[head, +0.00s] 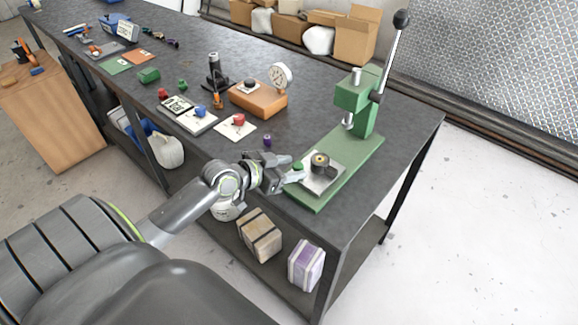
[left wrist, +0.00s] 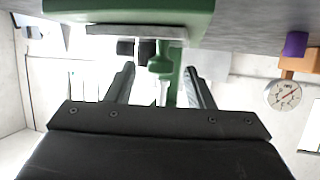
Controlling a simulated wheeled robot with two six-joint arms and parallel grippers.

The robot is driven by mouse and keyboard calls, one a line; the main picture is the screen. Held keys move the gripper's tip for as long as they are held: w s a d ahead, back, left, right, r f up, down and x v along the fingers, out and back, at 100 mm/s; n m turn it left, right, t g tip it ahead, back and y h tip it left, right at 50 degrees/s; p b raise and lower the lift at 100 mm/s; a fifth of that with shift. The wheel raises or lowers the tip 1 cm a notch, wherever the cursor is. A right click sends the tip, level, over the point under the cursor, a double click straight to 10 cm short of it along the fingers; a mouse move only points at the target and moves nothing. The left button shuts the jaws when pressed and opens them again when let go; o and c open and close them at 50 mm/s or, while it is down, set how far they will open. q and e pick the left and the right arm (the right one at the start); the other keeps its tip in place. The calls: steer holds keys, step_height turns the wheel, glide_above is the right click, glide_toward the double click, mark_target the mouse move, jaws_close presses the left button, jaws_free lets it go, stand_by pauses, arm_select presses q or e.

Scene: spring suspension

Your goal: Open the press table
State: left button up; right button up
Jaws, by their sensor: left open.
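The green arbor press (head: 362,105) stands at the near right end of the dark workbench, its long lever with a black ball (head: 401,18) raised. A silver press table plate (head: 322,186) lies on its green base (head: 350,165) and carries a dark round part with a brassy centre (head: 320,161). A green knob (head: 298,166) sits at the plate's left side. My left gripper (head: 294,173) is open at this knob. In the left wrist view, which looks upside down, the green knob (left wrist: 160,58) shows between the two fingers (left wrist: 162,88); contact cannot be told.
Left of the press are a small purple part (head: 267,141), a white card with a red part (head: 236,127) and an orange block with a dial gauge (head: 258,99). Boxes (head: 306,264) stand on the shelf below. The bench surface beside the press is mostly clear.

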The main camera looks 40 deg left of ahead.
arm_select(q)
steer(key=shift+s+a+r, duration=0.15)
steer(key=shift+s+a, duration=0.05)
steer(key=shift+s, duration=0.25)
steer(key=p+v, duration=0.5)
steer(key=v, duration=1.1)
steer(key=shift+s+r+p, duration=0.15)
steer(key=shift+p, duration=0.25)
arm_select(e)
steer(key=shift+s+r, duration=0.15)
steer(key=shift+r, duration=2.75)
